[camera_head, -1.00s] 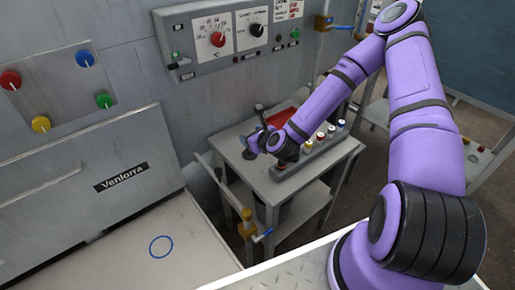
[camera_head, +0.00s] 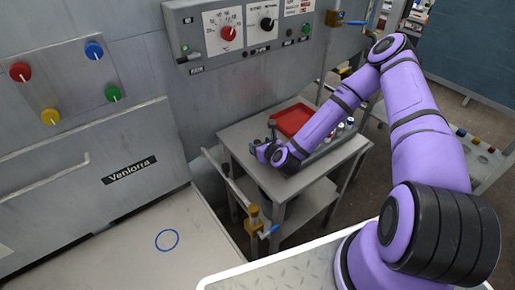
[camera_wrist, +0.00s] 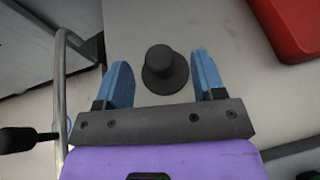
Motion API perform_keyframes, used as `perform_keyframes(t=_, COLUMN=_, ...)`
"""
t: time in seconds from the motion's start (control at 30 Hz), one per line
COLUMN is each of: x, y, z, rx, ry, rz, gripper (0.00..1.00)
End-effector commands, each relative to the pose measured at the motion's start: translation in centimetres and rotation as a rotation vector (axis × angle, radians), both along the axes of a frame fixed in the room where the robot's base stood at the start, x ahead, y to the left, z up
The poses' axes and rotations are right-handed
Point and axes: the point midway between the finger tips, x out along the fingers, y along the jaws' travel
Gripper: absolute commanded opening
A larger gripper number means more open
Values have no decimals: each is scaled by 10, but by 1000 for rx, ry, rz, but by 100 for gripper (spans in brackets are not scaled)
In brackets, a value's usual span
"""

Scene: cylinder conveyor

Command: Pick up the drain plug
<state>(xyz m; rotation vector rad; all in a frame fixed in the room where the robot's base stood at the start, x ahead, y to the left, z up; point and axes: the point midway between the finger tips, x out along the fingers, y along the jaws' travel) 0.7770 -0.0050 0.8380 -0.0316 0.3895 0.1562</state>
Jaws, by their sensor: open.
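The drain plug (camera_wrist: 162,68) is a dark grey round piece with a raised knob, standing on the light grey table top in the wrist view. My gripper (camera_wrist: 165,78) is open, with one blue finger on each side of the plug. Neither finger visibly touches it; there are gaps on both sides. In the head view my gripper (camera_head: 269,133) is low over the left part of the small table (camera_head: 242,130). The plug cannot be made out there.
A red tray (camera_head: 291,118) lies at the back of the table, and it shows in the wrist view (camera_wrist: 290,28) at the upper right. A bent metal rail (camera_head: 232,183) runs along the table's left side. Several coloured-topped items stand on a strip behind my arm.

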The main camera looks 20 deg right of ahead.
Motion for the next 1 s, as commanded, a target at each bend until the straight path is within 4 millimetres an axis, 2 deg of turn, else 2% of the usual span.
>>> perform_keyframes(t=0.4, x=42, y=7, z=-19, rx=0, ry=2, rz=0, gripper=63)
perform_keyframes(t=0.7, x=46, y=7, z=-20, rx=1, ry=2, rz=0, gripper=63)
perform_keyframes(t=0.73, x=46, y=7, z=-20, rx=1, ry=2, rz=0, gripper=61)
perform_keyframes(t=0.97, x=46, y=7, z=-20, rx=1, ry=2, rz=0, gripper=8)
perform_keyframes(t=1.0, x=46, y=7, z=-20, rx=1, ry=2, rz=0, gripper=8)
